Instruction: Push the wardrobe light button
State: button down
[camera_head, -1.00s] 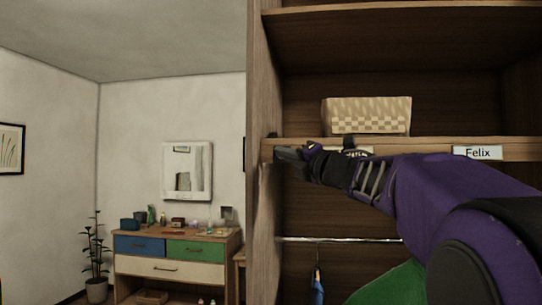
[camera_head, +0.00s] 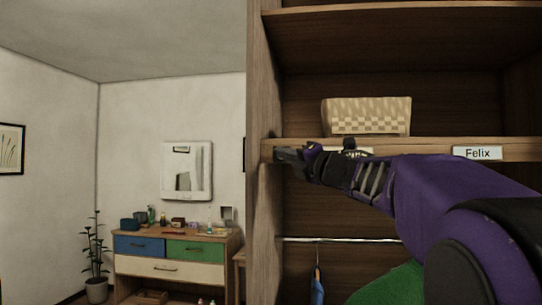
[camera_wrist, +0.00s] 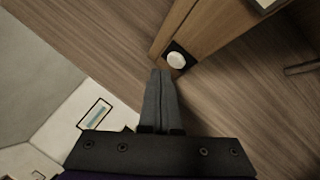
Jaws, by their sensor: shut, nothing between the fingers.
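The wardrobe light button (camera_wrist: 177,59) is a round white disc on a black plate, set near the end of a wooden shelf edge in the wrist view. My gripper (camera_wrist: 160,72) is shut and empty, its tips just below the black plate in that picture. I cannot tell whether the tips touch it. In the head view my gripper (camera_head: 279,154) is at the left end of the wardrobe (camera_head: 256,180) shelf edge (camera_head: 430,148). The button is hidden there behind my gripper.
A woven basket (camera_head: 367,116) stands on the shelf. A "Felix" label (camera_head: 477,153) is on the shelf edge; another label is partly hidden by my arm. A metal rail (camera_head: 340,240) runs below with a blue item (camera_head: 317,285) hanging. A dresser (camera_head: 170,262) stands at left.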

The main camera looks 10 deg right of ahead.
jog(key=shift+w+d, duration=0.1)
jog(key=shift+w, duration=0.2)
jog(key=shift+w+d, duration=0.15)
jog(key=shift+w, duration=0.3)
dwell(0.7)
jog(key=shift+s, duration=0.1)
jog(key=shift+s+a, duration=0.3)
jog(key=shift+s, duration=0.5)
jog(key=shift+s+b, duration=0.1)
jog(key=shift+b, duration=0.2)
jog(key=s, duration=0.1)
jog(key=s+a+b, duration=0.1)
jog(key=s, duration=0.1)
jog(key=s+a+b, duration=0.1)
jog(key=s, duration=0.1)
jog(key=shift+s, duration=0.25)
